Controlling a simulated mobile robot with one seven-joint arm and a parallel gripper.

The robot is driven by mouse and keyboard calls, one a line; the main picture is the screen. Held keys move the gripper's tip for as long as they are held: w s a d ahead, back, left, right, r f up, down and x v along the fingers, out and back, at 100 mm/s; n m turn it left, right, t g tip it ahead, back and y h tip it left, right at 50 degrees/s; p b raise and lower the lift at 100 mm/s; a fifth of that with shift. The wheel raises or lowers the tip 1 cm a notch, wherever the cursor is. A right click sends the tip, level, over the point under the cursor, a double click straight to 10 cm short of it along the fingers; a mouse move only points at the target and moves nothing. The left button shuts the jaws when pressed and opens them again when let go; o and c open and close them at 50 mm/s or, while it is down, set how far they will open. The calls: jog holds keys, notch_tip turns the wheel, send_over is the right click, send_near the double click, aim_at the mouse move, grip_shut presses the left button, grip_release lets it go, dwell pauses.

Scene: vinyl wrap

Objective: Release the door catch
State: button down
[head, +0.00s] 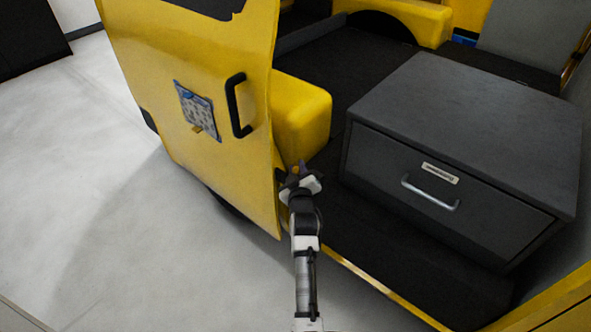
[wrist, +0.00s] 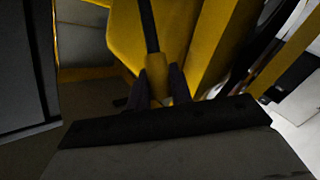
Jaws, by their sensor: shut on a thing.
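The yellow van door (head: 215,95) stands open, with a black grab handle (head: 236,105) on its inner face. My gripper (head: 300,175) is at the door's lower free edge, beside the yellow wheel-arch bulge. In the wrist view my gripper (wrist: 160,82) has its dark fingers on either side of a small yellow tab (wrist: 157,68), which appears to be the door catch. A black bar (wrist: 149,25) runs upward from the tab. The fingers are shut on the tab and hide its lower part. In the head view the gripper mostly hides the catch.
A dark grey drawer cabinet (head: 465,125) with a silver handle (head: 430,192) stands on the van floor to the right. A yellow sill edge (head: 380,292) runs along the floor's front. A printed card (head: 197,110) is on the door. Pale open floor (head: 90,170) lies to the left.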

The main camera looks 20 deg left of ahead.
jog(key=w+r+m+g+p, duration=0.1)
jog(key=w+p, duration=0.1)
jog(key=w+d+r+m+g+p, duration=0.1)
jog(key=w+g+p, duration=0.1)
jog(key=w+d+r+m+g+p, duration=0.1)
jog(key=w+r+p, duration=0.1)
jog(key=shift+h, duration=0.3)
jog(key=shift+w+d+f+m+g+p, duration=0.1)
jog(key=shift+w+d+m+g+p, duration=0.2)
jog(key=shift+w+g, duration=0.4)
jog(key=shift+w+d+m+g+p, duration=0.1)
jog(key=shift+w+d+m+g, duration=0.2)
jog(key=shift+w+m+g, duration=0.35)
jog(key=shift+w, duration=0.15)
jog(key=c, duration=1.3)
grip_release()
jog(key=shift+f, duration=0.1)
jog(key=shift+o, duration=0.2)
jog(key=b+v, duration=0.2)
jog(key=v, duration=1.2)
jog(key=shift+w+d, duration=0.1)
